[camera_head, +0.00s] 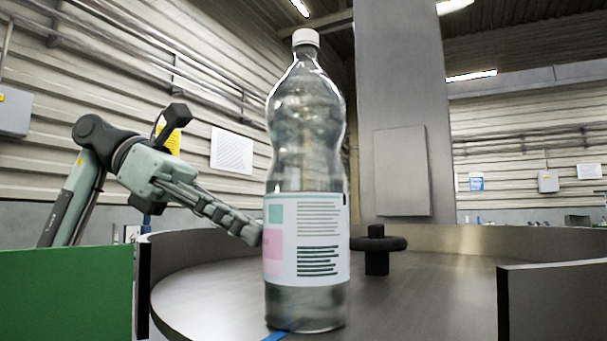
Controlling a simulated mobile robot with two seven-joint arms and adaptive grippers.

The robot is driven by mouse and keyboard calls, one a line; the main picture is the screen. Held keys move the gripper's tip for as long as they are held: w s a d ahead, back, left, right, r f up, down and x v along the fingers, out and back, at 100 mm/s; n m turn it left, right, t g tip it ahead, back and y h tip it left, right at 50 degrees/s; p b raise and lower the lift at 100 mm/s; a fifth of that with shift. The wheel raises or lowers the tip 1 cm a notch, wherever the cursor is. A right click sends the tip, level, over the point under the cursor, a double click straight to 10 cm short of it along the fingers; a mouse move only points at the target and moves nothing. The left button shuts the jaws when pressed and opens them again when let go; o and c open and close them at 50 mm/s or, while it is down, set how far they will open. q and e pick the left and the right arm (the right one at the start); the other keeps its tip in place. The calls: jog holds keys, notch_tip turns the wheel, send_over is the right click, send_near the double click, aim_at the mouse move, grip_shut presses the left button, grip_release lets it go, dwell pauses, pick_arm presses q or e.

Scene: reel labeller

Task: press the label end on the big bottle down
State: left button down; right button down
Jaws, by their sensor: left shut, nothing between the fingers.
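The big bottle (306,130) stands upright on a round metal table, clear with a white cap. Its label (318,240) wraps the lower half, white with pink and teal blocks and dark text lines. I cannot make out a loose label end. My left gripper (252,234) comes in from the left and is shut with nothing in it. Its fingertips are at the label's left edge; I cannot tell whether they touch it. My right gripper is not in view.
The round metal table (200,300) has a raised rim. A black roller on a post (377,245) stands right of the bottle. A grey column (405,90) rises behind. A green panel (65,295) is at the left, a dark panel (555,300) at the right.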

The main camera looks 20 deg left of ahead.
pick_arm(q)
jog(key=shift+s, duration=0.4)
dwell(0.3)
jog(key=shift+a, duration=0.15)
jog(key=shift+w+a+p, duration=0.15)
jog(key=shift+a, duration=1.1)
jog(key=shift+w+a+p, duration=0.15)
jog(key=shift+a, duration=1.5)
